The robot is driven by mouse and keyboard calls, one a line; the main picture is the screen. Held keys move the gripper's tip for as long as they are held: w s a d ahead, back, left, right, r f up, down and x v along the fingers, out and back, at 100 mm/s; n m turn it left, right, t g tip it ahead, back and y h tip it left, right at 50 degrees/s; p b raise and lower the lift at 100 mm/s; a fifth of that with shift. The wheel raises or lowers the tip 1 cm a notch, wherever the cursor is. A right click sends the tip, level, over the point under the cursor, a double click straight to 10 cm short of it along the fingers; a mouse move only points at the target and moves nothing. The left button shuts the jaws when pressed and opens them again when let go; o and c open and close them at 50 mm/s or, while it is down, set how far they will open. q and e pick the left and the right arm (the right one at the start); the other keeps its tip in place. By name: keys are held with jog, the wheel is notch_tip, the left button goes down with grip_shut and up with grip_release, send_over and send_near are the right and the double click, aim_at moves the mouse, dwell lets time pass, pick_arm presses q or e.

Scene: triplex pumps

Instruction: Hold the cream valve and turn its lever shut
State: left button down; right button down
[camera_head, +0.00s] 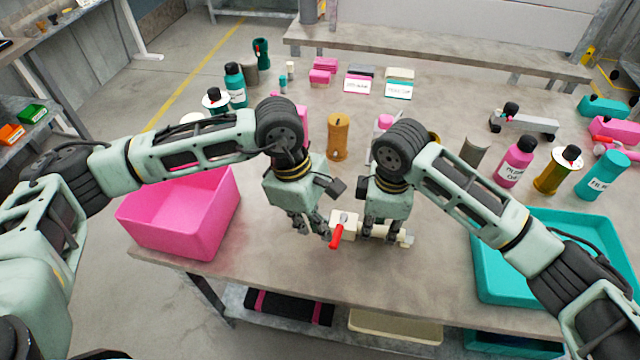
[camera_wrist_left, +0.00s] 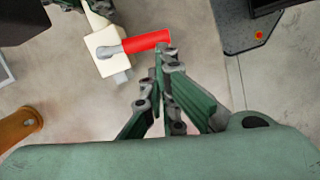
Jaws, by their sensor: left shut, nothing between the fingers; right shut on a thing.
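The cream valve (camera_head: 350,219) is a pale block with a pipe body running right, held just over the table's front edge. Its red lever (camera_head: 336,237) points toward the front in the head view. My right gripper (camera_head: 378,237) is shut around the valve's pipe body. My left gripper (camera_head: 315,231) is shut and empty, just left of the lever. In the left wrist view, the closed fingertips (camera_wrist_left: 166,52) are beside the free end of the red lever (camera_wrist_left: 147,41); I cannot tell whether they touch. The valve block (camera_wrist_left: 106,48) also shows there, with a grey pivot.
A pink bin (camera_head: 185,215) stands at the left front, a teal tray (camera_head: 490,272) at the right front. A brown cylinder (camera_head: 338,137) stands behind the grippers. Bottles (camera_head: 516,163) stand at the right.

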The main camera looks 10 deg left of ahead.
dwell(0.6)
pick_arm(q)
jog(key=shift+a, duration=0.35)
jog(key=a, duration=0.3)
jog(key=shift+w+r, duration=0.25)
jog(key=shift+r, duration=0.05)
jog(key=s+v, duration=0.1)
jog(key=v, duration=0.9)
notch_tip(320, 180, down, 8)
jog(key=w+a+n+h, duration=0.1)
jog(key=w+a+h, duration=0.15)
jog(key=h, duration=0.45)
jog(key=shift+g+h, duration=0.3)
jog(key=x, duration=0.9)
jog(key=shift+s+d+f, duration=0.1)
jog(key=shift+s+d, duration=0.15)
jog(key=shift+s, duration=0.15)
